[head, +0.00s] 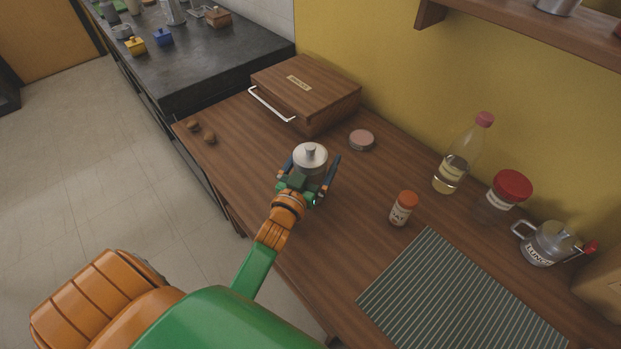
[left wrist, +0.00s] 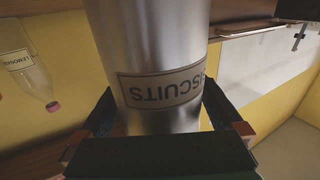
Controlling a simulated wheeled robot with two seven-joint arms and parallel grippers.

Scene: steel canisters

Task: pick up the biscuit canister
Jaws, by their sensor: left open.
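The biscuit canister (head: 310,158) is a steel cylinder with a knobbed lid, upright on the wooden counter. In the left wrist view its steel body (left wrist: 150,40) fills the middle, with a label reading "BISCUITS" upside down. My left gripper (head: 314,172) is open, with one finger on each side of the canister. In the left wrist view the gripper's fingers (left wrist: 158,115) flank the canister's body; I cannot tell whether they touch it. The canister's lower front is hidden behind the gripper in the head view. My right gripper is not in view.
A wooden bread box (head: 325,88) stands behind the canister and a small pink-topped tin (head: 361,139) to its right. An orange-capped jar (head: 403,208), a bottle (head: 455,170), a red-lidded jar (head: 505,192) and a labelled steel pot (head: 545,245) stand farther right. A striped mat (head: 455,300) lies in front.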

